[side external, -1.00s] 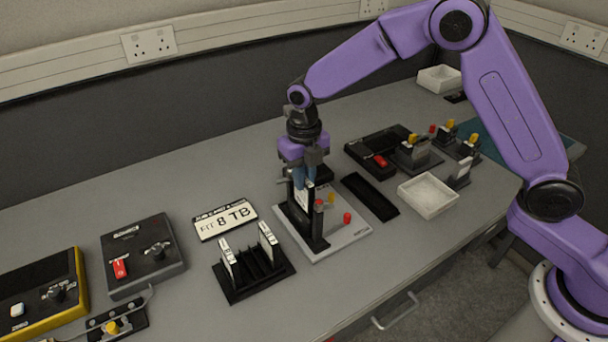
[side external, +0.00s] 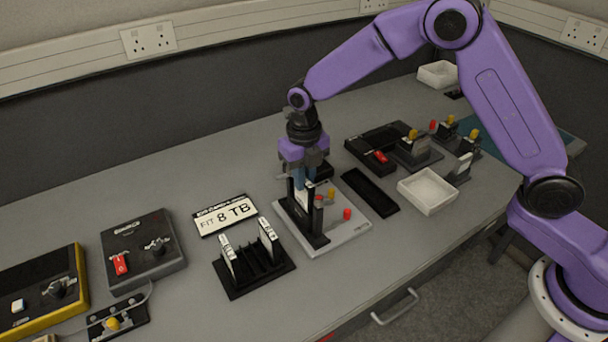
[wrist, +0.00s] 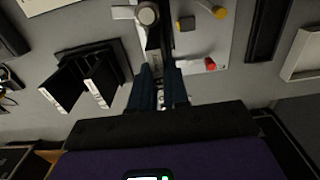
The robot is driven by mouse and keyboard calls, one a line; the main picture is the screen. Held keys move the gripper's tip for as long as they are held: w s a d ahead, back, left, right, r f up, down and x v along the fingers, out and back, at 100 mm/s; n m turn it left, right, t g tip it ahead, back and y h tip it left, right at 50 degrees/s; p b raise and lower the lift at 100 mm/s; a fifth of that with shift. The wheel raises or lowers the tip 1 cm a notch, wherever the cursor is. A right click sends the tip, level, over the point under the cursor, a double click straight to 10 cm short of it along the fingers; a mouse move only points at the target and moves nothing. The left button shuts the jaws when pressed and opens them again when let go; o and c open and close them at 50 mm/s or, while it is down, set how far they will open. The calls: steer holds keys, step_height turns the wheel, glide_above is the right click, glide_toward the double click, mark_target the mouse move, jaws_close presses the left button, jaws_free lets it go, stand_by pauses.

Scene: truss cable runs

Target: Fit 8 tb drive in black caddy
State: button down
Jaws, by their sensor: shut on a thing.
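My gripper (side external: 306,180) points down over a grey baseplate and is shut on a thin pale drive (side external: 299,197). The blue fingers show in the wrist view (wrist: 161,88), with a narrow pale edge between them. The drive is upright at the black caddy (side external: 308,233), a tall narrow frame on the baseplate (side external: 345,231). The fingers and frame hide much of it, so I cannot tell how deep it sits. A sign (side external: 225,215) reads "FIT 8 TB".
A black rack (side external: 255,281) with two upright pale drives stands left of the baseplate. Red and yellow knobs (side external: 347,214) stand on the baseplate close to the caddy. A black tray (side external: 370,195) and a white bin (side external: 428,191) lie to the right.

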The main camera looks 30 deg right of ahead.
steer(key=shift+f, duration=1.05)
steer(key=shift+f, duration=0.3)
steer(key=shift+f, duration=0.4)
steer(key=c, duration=0.7)
jaws_free()
steer(key=shift+r, duration=3.75)
